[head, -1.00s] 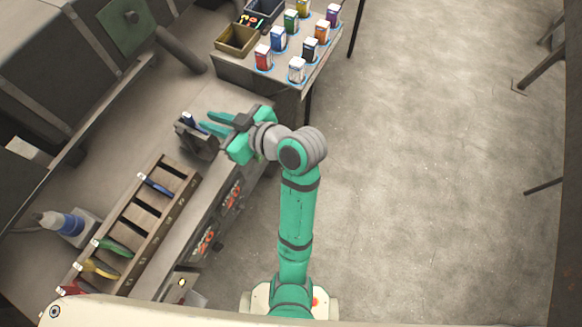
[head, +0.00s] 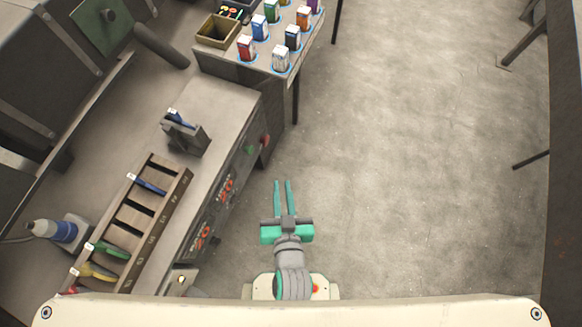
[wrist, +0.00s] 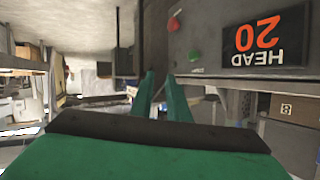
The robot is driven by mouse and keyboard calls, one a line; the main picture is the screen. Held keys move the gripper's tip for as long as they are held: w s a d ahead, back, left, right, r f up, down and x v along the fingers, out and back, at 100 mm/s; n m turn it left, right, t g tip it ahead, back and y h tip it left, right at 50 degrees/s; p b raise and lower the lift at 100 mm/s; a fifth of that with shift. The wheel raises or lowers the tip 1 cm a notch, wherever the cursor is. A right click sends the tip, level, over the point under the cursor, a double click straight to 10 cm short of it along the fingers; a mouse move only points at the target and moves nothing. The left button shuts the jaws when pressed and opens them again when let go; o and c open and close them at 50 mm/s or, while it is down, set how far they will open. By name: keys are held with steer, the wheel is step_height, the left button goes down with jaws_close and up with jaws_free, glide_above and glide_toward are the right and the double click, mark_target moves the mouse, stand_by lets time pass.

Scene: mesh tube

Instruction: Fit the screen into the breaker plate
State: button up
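A dark upright holder (head: 188,137) stands on the grey bench, and a blue piece with a white tag (head: 177,118) sits in or against its upper left side. I cannot tell which part is the breaker plate, nor make out a screen mesh at this size. My gripper (head: 283,184) is out over the floor, to the right of the bench and well apart from the holder. Its two green fingers are slightly apart with nothing between them; the wrist view also shows this gap between the fingers (wrist: 158,76). The holder does not show clearly in the wrist view.
A slotted rack (head: 145,215) holds blue (head: 150,186), green (head: 112,250) and yellow (head: 98,271) handled tools. A blue-and-grey device (head: 55,231) lies at left. Several coloured cartons stand on the back table (head: 225,65). The bench front has a HEAD 20 panel (wrist: 267,37). Floor at right is clear.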

steer(key=s+d+r+t+h, duration=0.1)
steer(key=s+r, duration=0.3)
steer(key=s, duration=0.8)
steer(key=shift+d+t+h, duration=0.3)
steer(key=shift+d+h, duration=0.1)
steer(key=shift+d, duration=0.3)
steer(key=shift+a, duration=0.1)
